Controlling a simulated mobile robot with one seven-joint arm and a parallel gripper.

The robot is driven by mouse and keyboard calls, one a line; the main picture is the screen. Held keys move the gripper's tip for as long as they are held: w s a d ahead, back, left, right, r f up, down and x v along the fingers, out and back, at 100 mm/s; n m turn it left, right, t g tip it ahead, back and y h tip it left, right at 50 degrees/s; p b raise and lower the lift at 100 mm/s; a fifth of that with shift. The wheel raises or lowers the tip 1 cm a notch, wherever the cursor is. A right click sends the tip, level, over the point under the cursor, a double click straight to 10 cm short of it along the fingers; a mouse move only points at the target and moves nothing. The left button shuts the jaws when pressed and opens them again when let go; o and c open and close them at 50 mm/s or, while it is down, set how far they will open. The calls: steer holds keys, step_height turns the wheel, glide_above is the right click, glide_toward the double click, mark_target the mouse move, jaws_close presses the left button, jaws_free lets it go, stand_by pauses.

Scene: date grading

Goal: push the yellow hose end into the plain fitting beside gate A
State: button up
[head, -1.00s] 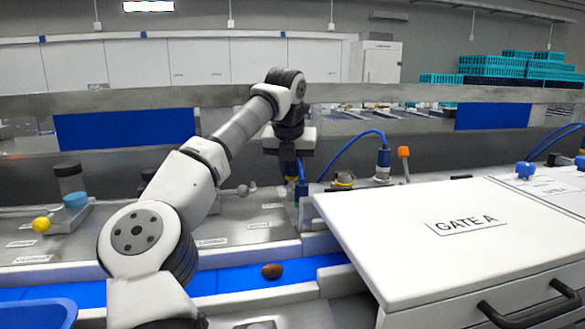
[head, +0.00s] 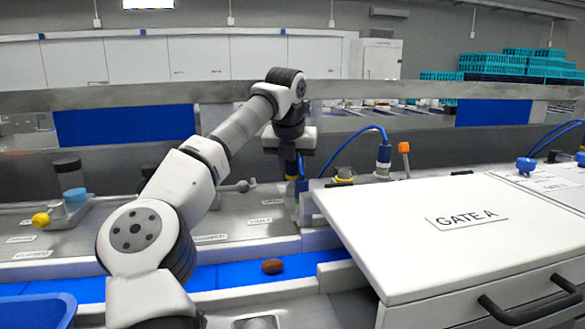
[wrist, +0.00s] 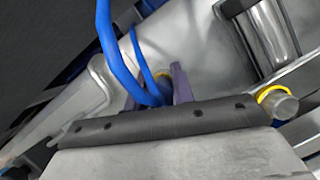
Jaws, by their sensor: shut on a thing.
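My gripper (head: 291,177) points down just left of the white GATE A cover (head: 400,190). It is shut on the yellow-banded end of a blue hose (head: 338,150). In the wrist view the two dark fingers (wrist: 160,90) stand either side of the hose end, with its yellow band (wrist: 161,74) partly showing, and the blue hose (wrist: 112,55) loops in from above. The fitting below the hose end is mostly hidden, so I cannot tell whether the end is in it. A grey fitting with a yellow ring (head: 343,178) stands to the right; the wrist view shows it too (wrist: 278,101).
A blue-collared connector (head: 383,155) and an orange-topped lever (head: 404,152) stand behind the cover. A brown date (head: 272,266) lies on the blue belt (head: 225,277) in front. A blue bin (head: 40,312) is at the lower left. A metal rail (head: 200,95) crosses behind my arm.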

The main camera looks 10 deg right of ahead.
steer(key=shift+f+b, duration=0.45)
steer(key=shift+f, duration=0.5)
stand_by(0.3)
steer(key=o, duration=0.3)
steer(key=o, duration=1.1)
steer(key=shift+r, duration=0.1)
step_height(320, 180, up, 5)
steer(key=p, duration=0.5)
steer(key=shift+r, duration=0.1)
steer(key=shift+r+p, duration=0.45)
steer(key=shift+r, duration=1.9)
